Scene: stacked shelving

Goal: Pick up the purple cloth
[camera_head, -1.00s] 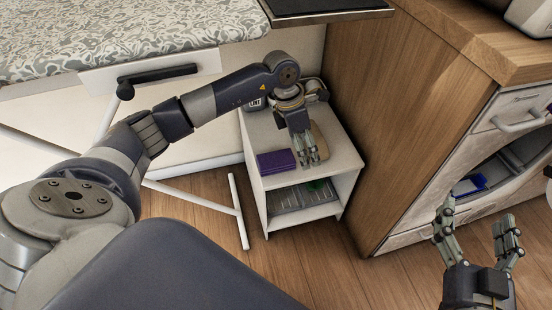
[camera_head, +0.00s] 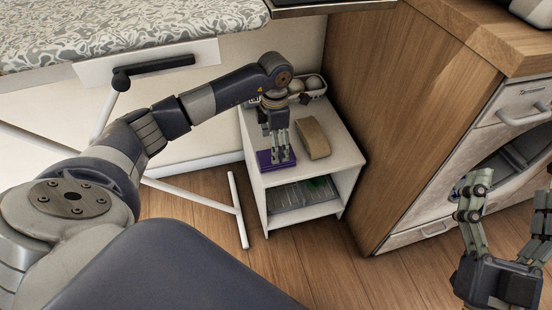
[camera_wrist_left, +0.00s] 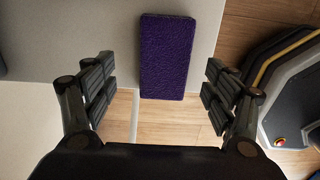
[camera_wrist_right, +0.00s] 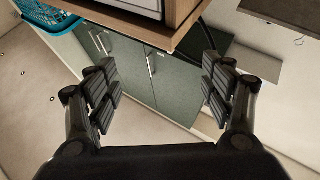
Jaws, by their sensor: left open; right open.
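The purple cloth (camera_head: 266,164) is a flat folded block on the top of a small white shelf unit (camera_head: 335,150), near its front left edge. It also shows in the left wrist view (camera_wrist_left: 168,58), centred between the fingers and beyond their tips. My left gripper (camera_head: 282,158) is open and points down over the cloth, hiding part of it. In the left wrist view its fingers (camera_wrist_left: 160,85) are wide apart with nothing between them. My right gripper (camera_head: 505,190) is open and empty at the lower right, far from the cloth; its spread fingers show in the right wrist view (camera_wrist_right: 160,85).
A tan block (camera_head: 314,138) lies just right of the cloth. A tray with round items (camera_head: 309,86) stands at the back of the shelf top. A wooden cabinet (camera_head: 400,120) rises close on the right. A patterned padded table (camera_head: 120,30) is at the upper left.

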